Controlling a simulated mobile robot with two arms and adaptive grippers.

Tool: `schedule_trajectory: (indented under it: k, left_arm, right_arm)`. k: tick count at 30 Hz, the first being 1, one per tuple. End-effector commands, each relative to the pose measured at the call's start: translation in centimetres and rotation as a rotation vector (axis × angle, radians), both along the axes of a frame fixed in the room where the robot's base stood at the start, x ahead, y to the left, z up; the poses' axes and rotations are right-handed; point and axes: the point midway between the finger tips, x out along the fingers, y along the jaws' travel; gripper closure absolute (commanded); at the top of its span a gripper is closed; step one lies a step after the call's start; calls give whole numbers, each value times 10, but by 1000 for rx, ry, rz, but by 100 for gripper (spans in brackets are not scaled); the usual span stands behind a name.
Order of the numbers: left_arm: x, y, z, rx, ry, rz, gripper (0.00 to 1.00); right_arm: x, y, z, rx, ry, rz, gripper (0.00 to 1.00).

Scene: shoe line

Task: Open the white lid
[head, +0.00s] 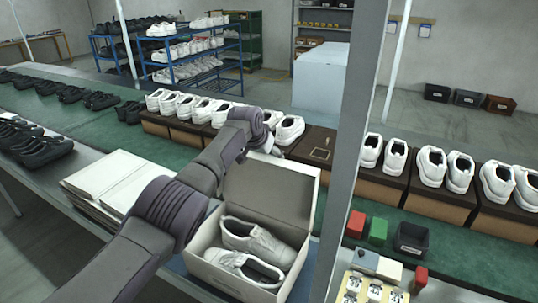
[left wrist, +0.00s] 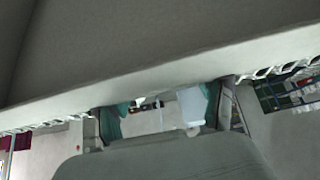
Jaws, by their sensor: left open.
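The white lid (head: 268,196) stands raised at the back of an open shoe box (head: 222,266) in the head view. A pair of white shoes (head: 262,246) lies in the box. My left arm reaches over the box's left side, and its wrist is at the lid's upper edge. The gripper's fingers are hidden there in the head view. In the left wrist view my left gripper (left wrist: 165,112) is open, with its fingers apart near a broad grey surface with a pale edge. I cannot tell whether they touch it. My right gripper is not in view.
Flat white cartons (head: 112,186) are stacked left of the box. A grey post (head: 345,150) stands just right of it. Behind runs a green conveyor (head: 135,142) with shoes on brown boxes. Red and green blocks (head: 378,230) and a black bin (head: 411,239) are at right.

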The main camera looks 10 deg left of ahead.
Motion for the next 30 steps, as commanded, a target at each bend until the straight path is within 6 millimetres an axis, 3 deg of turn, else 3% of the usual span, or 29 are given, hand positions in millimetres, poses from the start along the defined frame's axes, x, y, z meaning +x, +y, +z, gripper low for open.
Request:
schedule_trajectory:
  k: [14, 30]
  left_arm:
    - [-13, 5, 18, 0, -3, -1, 29]
    - [-60, 19, 87, 0, -4, 1, 29]
  right_arm:
    - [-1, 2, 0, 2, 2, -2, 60]
    - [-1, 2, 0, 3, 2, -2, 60]
